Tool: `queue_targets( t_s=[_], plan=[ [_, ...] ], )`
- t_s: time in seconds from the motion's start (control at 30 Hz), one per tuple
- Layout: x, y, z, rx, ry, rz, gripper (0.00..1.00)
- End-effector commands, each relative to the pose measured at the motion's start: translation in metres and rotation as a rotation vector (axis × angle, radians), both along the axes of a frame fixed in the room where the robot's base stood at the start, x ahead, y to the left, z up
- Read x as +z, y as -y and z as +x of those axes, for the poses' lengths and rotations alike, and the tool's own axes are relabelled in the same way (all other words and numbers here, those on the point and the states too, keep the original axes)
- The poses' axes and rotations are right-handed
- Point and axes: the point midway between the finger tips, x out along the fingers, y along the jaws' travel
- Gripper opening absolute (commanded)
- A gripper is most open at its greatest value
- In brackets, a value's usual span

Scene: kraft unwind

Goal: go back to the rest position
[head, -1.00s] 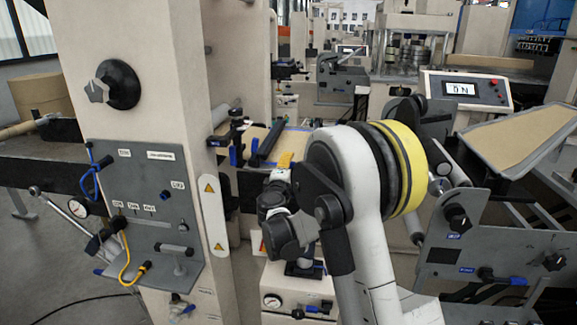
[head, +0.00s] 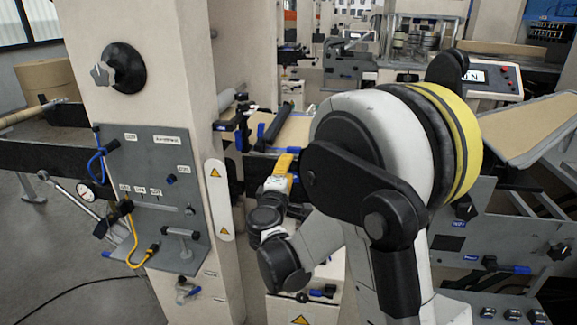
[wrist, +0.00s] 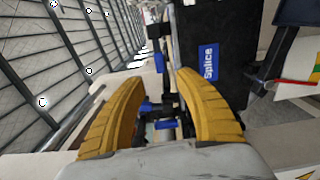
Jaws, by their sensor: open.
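My gripper (head: 284,164) shows in the head view as a small yellow piece at the end of my folded white and black arm, in front of the splice area of the machine. In the wrist view my gripper (wrist: 160,92) has its two ribbed yellow fingers apart with a gap between them. Nothing is held between the fingers. Blue and black fittings (wrist: 163,108) show through the gap, beyond the fingers; their distance is hard to tell.
A beige column (head: 150,60) with a black knob and a grey panel (head: 150,195) of hoses stands left of my arm. A dark board labelled "Splice" (wrist: 208,62) is right of the fingers in the wrist view. A control box (head: 490,80) stands at the back right.

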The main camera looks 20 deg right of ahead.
Motion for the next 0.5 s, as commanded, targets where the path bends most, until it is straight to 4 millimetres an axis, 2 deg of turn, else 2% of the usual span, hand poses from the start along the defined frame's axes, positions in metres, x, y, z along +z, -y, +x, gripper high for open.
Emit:
queue_targets(
  t_s=[0.37, 0.5],
  plan=[
    [0.001, 0.001, -0.001, -0.001, 0.0, 0.006, 0.4],
    [0.007, 0.007, -0.016, -0.023, -0.008, 0.101, 0.4]
  ],
)
